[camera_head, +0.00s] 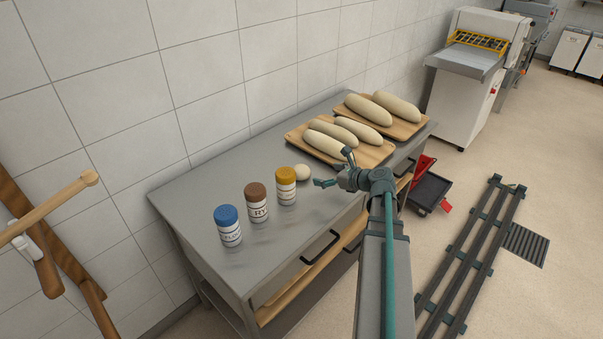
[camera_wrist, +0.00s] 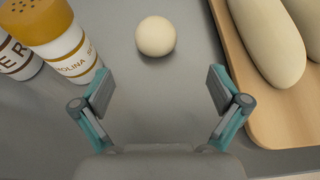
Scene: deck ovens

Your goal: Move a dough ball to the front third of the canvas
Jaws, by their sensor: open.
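A pale round dough ball (camera_head: 302,172) sits on the grey metal table beside the yellow-lidded shaker. In the wrist view the dough ball (camera_wrist: 156,36) lies ahead of my fingertips, roughly centred between them and apart from both. My gripper (camera_head: 333,168) is open and empty over the table, to the right of the ball. Its two fingers also show spread wide in the wrist view (camera_wrist: 161,88). I cannot make out a canvas in either view.
Shakers with blue (camera_head: 227,215), brown (camera_head: 255,191) and yellow (camera_head: 286,174) lids stand left of the ball. Two wooden boards (camera_head: 375,159) (camera_head: 412,131) with long dough loaves lie to the right and behind. The table's left end (camera_head: 185,197) is clear.

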